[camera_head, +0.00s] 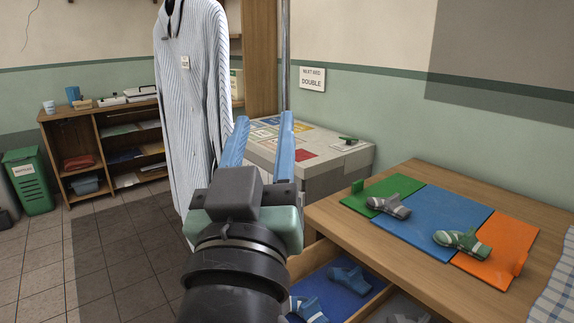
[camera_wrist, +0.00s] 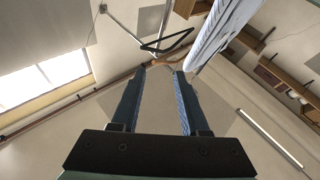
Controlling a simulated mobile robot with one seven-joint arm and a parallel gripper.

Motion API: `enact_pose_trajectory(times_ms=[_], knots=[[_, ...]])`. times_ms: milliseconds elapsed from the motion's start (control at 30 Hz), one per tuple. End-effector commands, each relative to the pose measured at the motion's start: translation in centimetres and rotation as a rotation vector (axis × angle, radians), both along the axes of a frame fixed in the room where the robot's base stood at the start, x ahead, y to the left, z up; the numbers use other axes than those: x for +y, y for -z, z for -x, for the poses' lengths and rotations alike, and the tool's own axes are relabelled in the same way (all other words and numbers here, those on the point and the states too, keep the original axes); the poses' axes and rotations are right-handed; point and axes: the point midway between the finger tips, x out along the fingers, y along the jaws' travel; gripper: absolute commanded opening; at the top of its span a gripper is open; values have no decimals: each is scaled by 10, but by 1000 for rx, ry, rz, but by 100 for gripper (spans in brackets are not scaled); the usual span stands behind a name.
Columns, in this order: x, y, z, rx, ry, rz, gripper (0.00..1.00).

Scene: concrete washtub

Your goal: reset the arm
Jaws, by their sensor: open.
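My gripper (camera_head: 264,138) is raised in front of the hanging shirt and the concrete block in the head view. Its two blue fingers are apart with nothing between them. In the wrist view my gripper (camera_wrist: 160,80) points up past a hanger toward the ceiling and upper walls, and its fingers are open and empty. My arm rises from the bottom middle of the head view.
A striped shirt (camera_head: 190,100) hangs just left of my gripper. A concrete block (camera_head: 330,172) stands behind. Open floor (camera_head: 110,250) lies left.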

Motion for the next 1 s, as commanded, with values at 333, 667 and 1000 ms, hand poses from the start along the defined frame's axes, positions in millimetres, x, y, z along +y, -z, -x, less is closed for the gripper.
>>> enact_pose_trajectory(times_ms=[333,667,1000], knots=[[-25,-185,94,-438,-143,-106,45],[-24,-284,92,-432,-144,-105,45],[-24,-360,91,-430,-145,-104,45]])
